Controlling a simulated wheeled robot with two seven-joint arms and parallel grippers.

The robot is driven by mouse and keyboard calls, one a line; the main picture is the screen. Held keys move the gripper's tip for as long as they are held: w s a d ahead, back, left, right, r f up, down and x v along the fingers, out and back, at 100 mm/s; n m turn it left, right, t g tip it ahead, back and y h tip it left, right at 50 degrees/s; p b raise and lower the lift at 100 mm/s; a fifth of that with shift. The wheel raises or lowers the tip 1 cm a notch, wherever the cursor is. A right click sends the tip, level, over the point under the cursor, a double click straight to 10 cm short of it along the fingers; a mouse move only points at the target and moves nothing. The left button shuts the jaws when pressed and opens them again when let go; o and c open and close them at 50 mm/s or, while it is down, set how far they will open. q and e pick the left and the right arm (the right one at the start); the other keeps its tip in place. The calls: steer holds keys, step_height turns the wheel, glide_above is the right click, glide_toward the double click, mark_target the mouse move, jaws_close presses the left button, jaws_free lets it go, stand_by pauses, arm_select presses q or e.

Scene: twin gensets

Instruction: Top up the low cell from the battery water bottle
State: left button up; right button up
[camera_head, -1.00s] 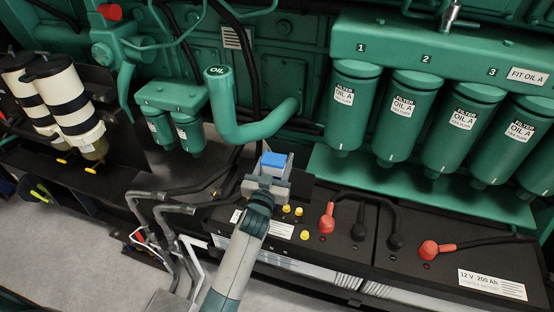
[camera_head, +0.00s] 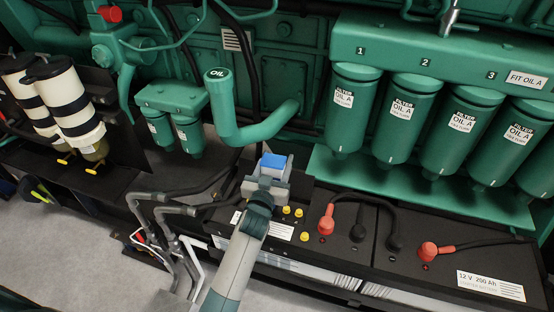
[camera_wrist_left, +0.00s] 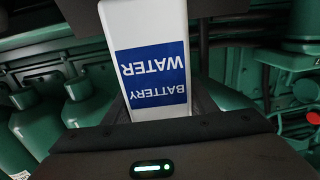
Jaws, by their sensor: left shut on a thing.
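My left gripper (camera_head: 265,190) is shut on the battery water bottle (camera_wrist_left: 147,55), a white bottle with a blue label whose lettering reads upside down in the left wrist view. In the head view the bottle (camera_head: 273,161) shows only as a small blue and white end above the gripper. The gripper is over the left part of the left black battery (camera_head: 340,220). Yellow cell caps (camera_head: 287,210) show just right of the gripper. The gripper and arm hide part of the battery top, and the low cell cannot be picked out. My right gripper is not in view.
Green oil filters (camera_head: 352,110) hang behind the batteries, above a green ledge (camera_head: 420,195). A green oil filler pipe (camera_head: 225,115) rises behind the gripper. Red terminal covers (camera_head: 326,222) and black cables lie to the right. Grey pipes (camera_head: 165,220) stand to the left.

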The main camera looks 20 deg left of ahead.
mark_target(271, 164)
arm_select(q)
steer(key=shift+w+r+p, duration=0.1)
steer(key=shift+r+p, duration=1.2)
steer(key=shift+r, duration=0.75)
steer(key=shift+s+a+r+p, duration=0.1)
steer(key=shift+s+p, duration=0.55)
steer(key=shift+s, duration=0.75)
steer(key=shift+s+r+p, duration=0.1)
steer(key=shift+s+p, duration=0.55)
steer(key=shift+s, duration=0.75)
steer(key=s+p, duration=0.2)
steer(key=s, duration=0.5)
steer(key=shift+s, duration=0.25)
steer(key=shift+a, duration=0.15)
